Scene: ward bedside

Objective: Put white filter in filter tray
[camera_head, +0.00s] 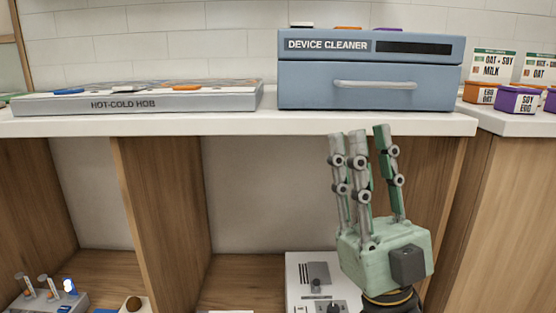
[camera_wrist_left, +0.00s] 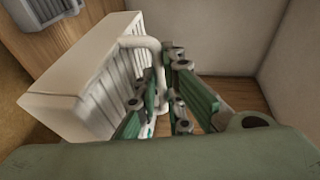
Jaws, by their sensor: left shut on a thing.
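A white block with ribbed sides and a looped handle, which looks like the white filter (camera_wrist_left: 85,85), fills the left of the left wrist view. My left gripper (camera_wrist_left: 162,80) is shut on its handle. The left gripper is outside the head view. My right gripper (camera_head: 365,137) is empty, its fingers up and apart, in front of the counter's front edge. I cannot make out a filter tray in either view. The blue-grey device cleaner (camera_head: 295,85) stands on the counter with its handled front panel closed.
The hot-cold hob (camera_head: 215,102) lies on the white counter (camera_head: 235,123) at the left. Food boxes (camera_head: 516,101) stand at the far right. Wooden shelf bays below hold a white device (camera_head: 300,275) and a grey rack (camera_head: 60,302). Wooden dividers (camera_head: 160,200) separate the bays.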

